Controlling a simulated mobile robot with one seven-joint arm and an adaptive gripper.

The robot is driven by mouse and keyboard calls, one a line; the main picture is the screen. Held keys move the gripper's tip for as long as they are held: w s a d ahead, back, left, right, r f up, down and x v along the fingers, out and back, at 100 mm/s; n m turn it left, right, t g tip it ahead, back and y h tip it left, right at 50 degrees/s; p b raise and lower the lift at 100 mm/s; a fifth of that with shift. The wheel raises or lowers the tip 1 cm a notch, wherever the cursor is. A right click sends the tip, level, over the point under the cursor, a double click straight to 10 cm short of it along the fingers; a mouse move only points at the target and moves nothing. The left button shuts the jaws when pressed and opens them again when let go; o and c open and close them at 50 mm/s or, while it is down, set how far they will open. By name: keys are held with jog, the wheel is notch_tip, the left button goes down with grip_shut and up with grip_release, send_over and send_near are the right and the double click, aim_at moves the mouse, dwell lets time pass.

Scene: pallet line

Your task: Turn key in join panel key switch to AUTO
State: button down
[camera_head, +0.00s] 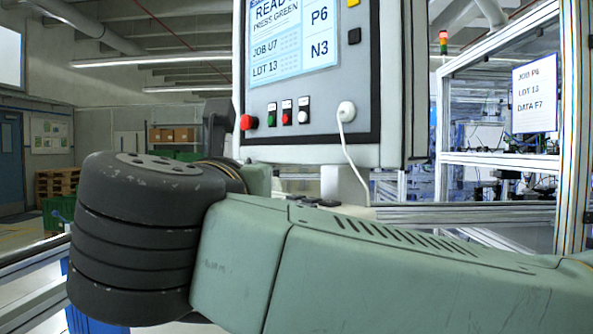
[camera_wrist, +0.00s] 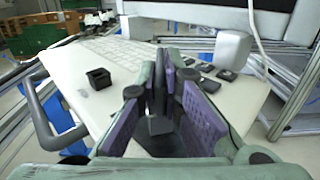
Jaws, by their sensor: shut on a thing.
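The operator panel (camera_head: 393,85) stands above my arm in the head view, its screen partly cut off at the top. In the wrist view my gripper (camera_wrist: 163,75), with purple pads, is shut on a dark thing above the pale shelf below the panel. The fingers hide most of that thing, and I cannot tell whether it is the key.
A white plug (camera_head: 346,111) with a hanging cable is on the panel. The pale shelf (camera_wrist: 75,65) carries a keyboard (camera_wrist: 115,50), a small black box (camera_wrist: 98,78) and dark flat items (camera_wrist: 208,84). A grey handle rail (camera_wrist: 45,115) runs along its left. A framed enclosure (camera_head: 570,120) stands right.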

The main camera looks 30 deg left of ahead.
jog(key=shift+f, duration=0.2)
jog(key=c, duration=1.7)
grip_release()
jog(key=shift+r, duration=0.1)
jog(key=shift+o, duration=0.6)
jog(key=o, duration=0.4)
jog(key=shift+r, duration=0.15)
jog(key=shift+r+p, duration=1.95)
jog(key=shift+r, duration=1.5)
jog(key=shift+s+f, duration=0.1)
